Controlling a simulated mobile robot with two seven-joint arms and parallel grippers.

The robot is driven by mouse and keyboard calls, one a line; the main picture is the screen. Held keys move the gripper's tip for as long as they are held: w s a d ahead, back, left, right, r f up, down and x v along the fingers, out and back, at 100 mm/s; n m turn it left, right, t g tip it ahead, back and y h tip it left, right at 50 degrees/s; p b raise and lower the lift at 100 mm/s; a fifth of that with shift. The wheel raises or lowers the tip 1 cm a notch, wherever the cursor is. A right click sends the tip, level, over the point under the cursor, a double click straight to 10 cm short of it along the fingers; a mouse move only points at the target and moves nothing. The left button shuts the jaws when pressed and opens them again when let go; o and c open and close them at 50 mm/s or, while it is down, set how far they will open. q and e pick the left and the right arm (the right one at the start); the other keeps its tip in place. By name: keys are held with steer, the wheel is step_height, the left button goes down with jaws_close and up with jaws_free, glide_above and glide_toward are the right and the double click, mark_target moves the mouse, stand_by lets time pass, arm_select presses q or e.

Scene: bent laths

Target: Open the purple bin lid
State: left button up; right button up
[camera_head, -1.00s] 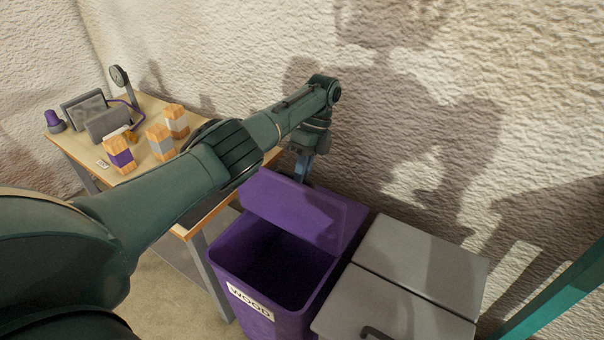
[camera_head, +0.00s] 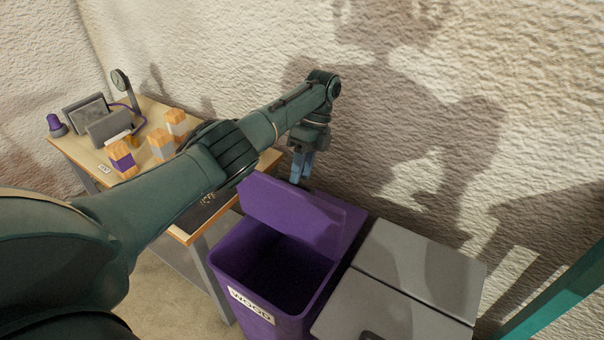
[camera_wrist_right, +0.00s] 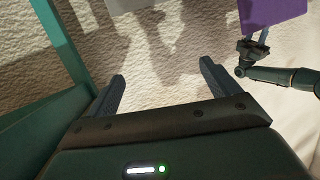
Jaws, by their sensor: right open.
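The purple bin (camera_head: 268,310) stands beside the table, with a label reading WOOD on its front. Its purple lid (camera_head: 290,215) is raised and tilted up at the back, and the dark inside shows. My left gripper (camera_head: 301,182) points down just behind the lid's upper edge, its blue fingers close together with nothing visible between them. I cannot tell whether it touches the lid. In the right wrist view, a purple part of the bin (camera_wrist_right: 275,12) shows at the top right, close to my left gripper. My right gripper (camera_wrist_right: 162,85) is open and empty, away from the bin.
A grey lidded bin (camera_head: 410,275) stands close on the right of the purple bin. A table (camera_head: 165,222) on the left holds several blocks (camera_head: 122,158), a gauge and grey boxes. The rough wall (camera_head: 400,140) is close behind the bins.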

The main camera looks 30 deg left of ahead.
arm_select(q)
step_height(320, 180, up, 6)
steer(key=p, duration=0.4)
steer(key=shift+r+p, duration=0.25)
steer(key=shift+p, duration=0.15)
arm_select(e)
steer(key=shift+w+a+f+g+y, duration=0.15)
steer(key=shift+w+a+f+g, duration=0.2)
steer(key=shift+a+g, duration=0.3)
steer(key=shift+w+a+f+g+y, duration=0.15)
steer(key=shift+w+a+f+g, duration=0.2)
steer(key=shift+a+g, duration=0.25)
